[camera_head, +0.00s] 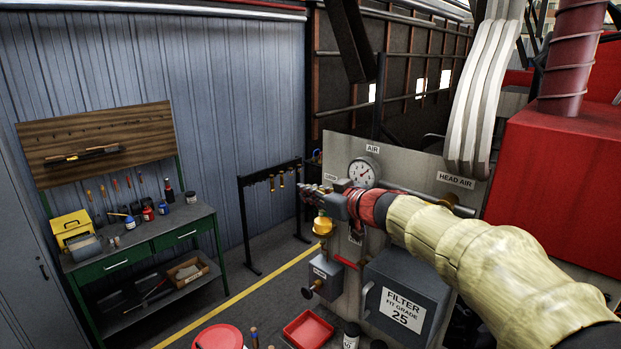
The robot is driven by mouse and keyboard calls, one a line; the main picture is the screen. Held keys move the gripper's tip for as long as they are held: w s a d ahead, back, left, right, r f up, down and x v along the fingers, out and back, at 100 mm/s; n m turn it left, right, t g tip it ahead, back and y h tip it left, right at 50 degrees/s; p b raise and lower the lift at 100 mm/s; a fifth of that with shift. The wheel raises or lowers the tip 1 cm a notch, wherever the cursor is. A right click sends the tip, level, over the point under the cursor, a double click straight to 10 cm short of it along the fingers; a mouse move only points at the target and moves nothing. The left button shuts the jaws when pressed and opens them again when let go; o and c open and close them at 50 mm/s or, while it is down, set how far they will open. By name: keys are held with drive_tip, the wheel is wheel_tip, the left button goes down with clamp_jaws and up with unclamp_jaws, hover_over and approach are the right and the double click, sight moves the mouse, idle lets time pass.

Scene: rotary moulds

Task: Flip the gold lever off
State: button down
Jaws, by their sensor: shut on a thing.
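My gripper (313,196) is at the left edge of the grey valve panel (410,168), reached by my arm from the lower right. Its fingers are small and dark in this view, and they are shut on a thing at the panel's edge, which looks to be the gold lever. The lever's handle is mostly hidden by the fingers, so its angle cannot be read. A rounded gold part (323,227) shows just below the gripper.
A round pressure gauge (364,172) sits right beside my wrist. A grey filter box (408,296) and a red tray (308,330) are below. A green workbench (150,248) with tools stands at left. The floor between bench and panel is mostly free.

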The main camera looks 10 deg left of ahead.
drive_tip(key=shift+a+r+h+p, duration=0.2)
drive_tip(key=shift+h+p, duration=0.1)
drive_tip(key=shift+p, duration=0.2)
drive_tip(key=shift+w+f+g+h, duration=0.1)
drive_tip(key=shift+f+g+h, duration=0.3)
drive_tip(key=shift+f+g, duration=0.15)
drive_tip(key=c, duration=2)
unclamp_jaws()
drive_tip(key=shift+o, duration=0.5)
drive_tip(key=v, duration=1.2)
drive_tip(key=shift+r, duration=0.15)
drive_tip(key=shift+w+a, duration=0.1)
